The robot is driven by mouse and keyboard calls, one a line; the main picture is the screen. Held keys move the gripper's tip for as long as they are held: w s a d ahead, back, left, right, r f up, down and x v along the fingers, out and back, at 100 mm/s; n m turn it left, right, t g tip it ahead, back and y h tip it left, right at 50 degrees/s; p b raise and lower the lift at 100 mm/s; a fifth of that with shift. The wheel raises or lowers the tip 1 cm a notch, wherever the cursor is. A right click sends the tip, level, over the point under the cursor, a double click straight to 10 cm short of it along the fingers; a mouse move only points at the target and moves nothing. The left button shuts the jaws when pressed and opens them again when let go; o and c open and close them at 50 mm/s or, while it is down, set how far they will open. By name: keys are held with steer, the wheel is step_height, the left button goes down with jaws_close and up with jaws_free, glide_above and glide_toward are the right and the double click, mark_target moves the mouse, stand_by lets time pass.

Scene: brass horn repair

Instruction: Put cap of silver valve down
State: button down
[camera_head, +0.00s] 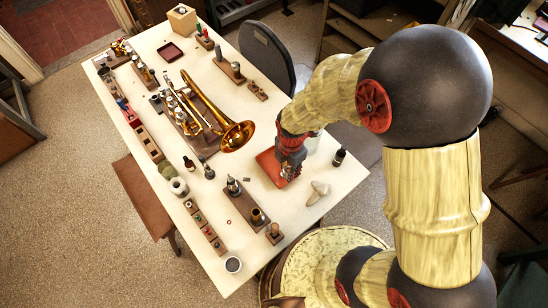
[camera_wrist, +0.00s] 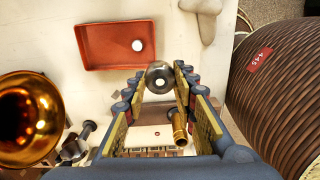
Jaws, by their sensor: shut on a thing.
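My gripper (camera_wrist: 158,82) is shut on a small round silver piece with a pale centre, which looks like the valve cap (camera_wrist: 160,77). In the wrist view the cap sits between the two fingertips. A shallow red tray (camera_wrist: 95,45) lies just beyond the fingertips, to the upper left, with a small white round thing (camera_wrist: 137,45) in it. In the head view my gripper (camera_head: 288,172) is over the red tray (camera_head: 268,160) and hides part of it; the cap cannot be made out there. The height of the cap above the table cannot be told.
The brass horn's bell (camera_wrist: 30,118) is close on the left in the wrist view; the horn (camera_head: 236,136) lies mid-table. A pale cloth (camera_head: 319,190), a dark bottle (camera_head: 339,157) and a wooden block with silver parts (camera_head: 242,202) are near the tray. The table's right end is mostly bare.

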steer(key=w+a+f+b, duration=0.1)
steer(key=w+a+f, duration=0.25)
steer(key=w, duration=0.35)
steer(key=b, duration=0.1)
glide_above(272, 161)
steer(key=f, duration=0.5)
steer(key=shift+s+f, duration=0.15)
steer(key=shift+s, duration=0.05)
steer(key=shift+w+a+f+b, duration=0.1)
steer(key=shift+w+f+b, duration=0.15)
steer(key=shift+f+b, duration=0.45)
steer(key=shift+f, duration=1.1)
steer(key=shift+f, duration=0.2)
steer(key=c, duration=1.7)
jaws_free()
